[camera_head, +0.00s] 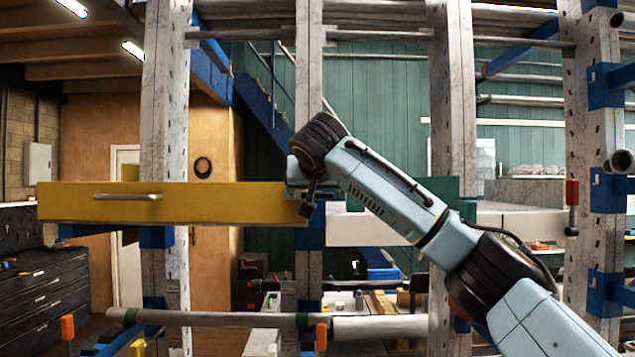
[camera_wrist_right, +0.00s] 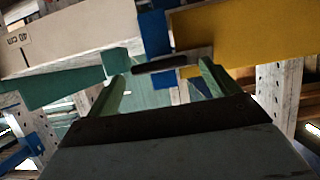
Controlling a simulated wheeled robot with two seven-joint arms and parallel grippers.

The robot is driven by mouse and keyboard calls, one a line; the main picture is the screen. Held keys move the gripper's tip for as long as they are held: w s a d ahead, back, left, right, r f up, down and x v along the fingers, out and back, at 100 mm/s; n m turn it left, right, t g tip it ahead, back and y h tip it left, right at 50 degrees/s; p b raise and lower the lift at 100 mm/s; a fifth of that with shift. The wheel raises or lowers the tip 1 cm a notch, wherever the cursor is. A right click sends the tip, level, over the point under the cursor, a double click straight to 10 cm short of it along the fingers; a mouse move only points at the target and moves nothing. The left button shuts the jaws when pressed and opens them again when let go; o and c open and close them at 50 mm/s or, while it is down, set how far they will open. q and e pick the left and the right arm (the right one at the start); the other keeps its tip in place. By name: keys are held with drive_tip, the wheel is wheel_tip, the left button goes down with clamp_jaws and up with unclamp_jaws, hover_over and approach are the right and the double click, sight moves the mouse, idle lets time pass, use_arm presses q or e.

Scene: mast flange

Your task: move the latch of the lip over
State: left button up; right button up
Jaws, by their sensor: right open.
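A long yellow lip (camera_head: 230,203) spans the left half of the head view, with a metal bar handle (camera_head: 127,196) on its face. My right gripper (camera_head: 306,200) is at the lip's right end, its fingers partly hidden by my wrist. In the right wrist view the open jaws (camera_wrist_right: 160,85) show two green fingers, apart. A dark bar (camera_wrist_right: 158,66), which looks like the latch, lies just beyond and between the fingertips. It joins a pale metal piece reaching toward the yellow lip (camera_wrist_right: 245,35). Whether a finger touches it I cannot tell. My left gripper is out of view.
A white beam (camera_head: 370,229) runs behind my right arm; it shows at the left of the wrist view (camera_wrist_right: 70,38), with green parts beside it. Perforated uprights (camera_head: 165,110) and blue brackets (camera_head: 605,85) stand around. A horizontal pipe (camera_head: 240,319) crosses below.

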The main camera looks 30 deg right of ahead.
drive_tip(key=shift+w+d+f, duration=0.15)
drive_tip(key=shift+w, duration=0.05)
